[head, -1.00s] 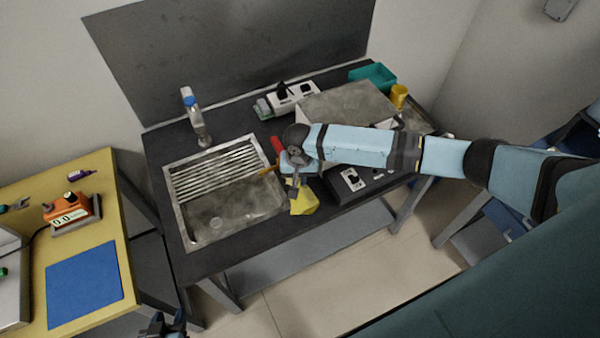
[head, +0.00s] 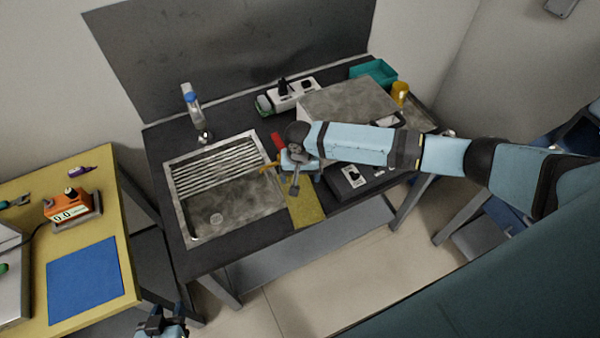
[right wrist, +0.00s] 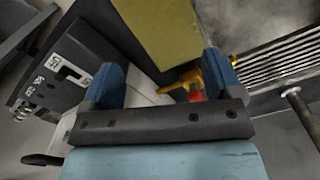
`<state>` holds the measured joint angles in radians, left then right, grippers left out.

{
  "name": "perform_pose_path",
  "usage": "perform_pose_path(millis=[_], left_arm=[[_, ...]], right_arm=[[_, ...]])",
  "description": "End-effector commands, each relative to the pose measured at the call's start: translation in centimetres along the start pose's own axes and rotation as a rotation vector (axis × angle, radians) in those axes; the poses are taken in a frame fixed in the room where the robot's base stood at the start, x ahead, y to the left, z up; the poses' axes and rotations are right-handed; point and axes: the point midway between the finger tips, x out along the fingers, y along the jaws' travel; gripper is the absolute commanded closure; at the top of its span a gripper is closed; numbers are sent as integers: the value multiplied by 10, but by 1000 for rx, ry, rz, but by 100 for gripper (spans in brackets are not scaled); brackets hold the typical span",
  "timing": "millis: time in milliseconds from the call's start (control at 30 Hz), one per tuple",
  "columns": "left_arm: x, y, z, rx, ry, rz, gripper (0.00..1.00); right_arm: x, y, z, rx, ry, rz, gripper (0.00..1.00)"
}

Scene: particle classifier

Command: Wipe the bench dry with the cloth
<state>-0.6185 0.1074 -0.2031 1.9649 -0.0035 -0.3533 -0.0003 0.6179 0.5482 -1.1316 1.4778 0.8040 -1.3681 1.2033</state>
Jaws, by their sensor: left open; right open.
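The yellow cloth (head: 306,210) lies spread flat on the dark bench (head: 236,246), right of the sink and reaching the front edge. It also shows in the right wrist view (right wrist: 160,32), beyond the fingertips. My right gripper (head: 294,184) is over the cloth's back end, open, with its two blue fingers apart (right wrist: 163,80) and nothing gripped between them. It hides part of the cloth in the head view. My left gripper (head: 162,326) is at the bottom edge, open and empty, away from the bench. I cannot make out any water on the bench.
The metal sink (head: 235,205) fills the bench's left part. A bottle (head: 194,110) stands behind it. A red-handled item (head: 277,139) lies near my right gripper. A dark device (head: 350,178) is close on its right. A teal bin (head: 373,72) and yellow cup (head: 400,92) stand at back right.

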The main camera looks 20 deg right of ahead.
Motion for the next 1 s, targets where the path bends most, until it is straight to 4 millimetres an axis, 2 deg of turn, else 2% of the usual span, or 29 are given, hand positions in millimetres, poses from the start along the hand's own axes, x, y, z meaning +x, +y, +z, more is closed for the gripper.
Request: perform_pose_path(millis=[600, 933, 1000], left_arm=[[3, 0, 13, -1, -11, 0, 57], [3, -1, 10, -1, -6, -1, 57], [3, -1, 10, -1, -5, -1, 57]], right_arm=[[32, 0, 0, 1, -1, -1, 15], [35, 0, 0, 0, 0, 0, 15], [35, 0, 0, 0, 0, 0, 23]])
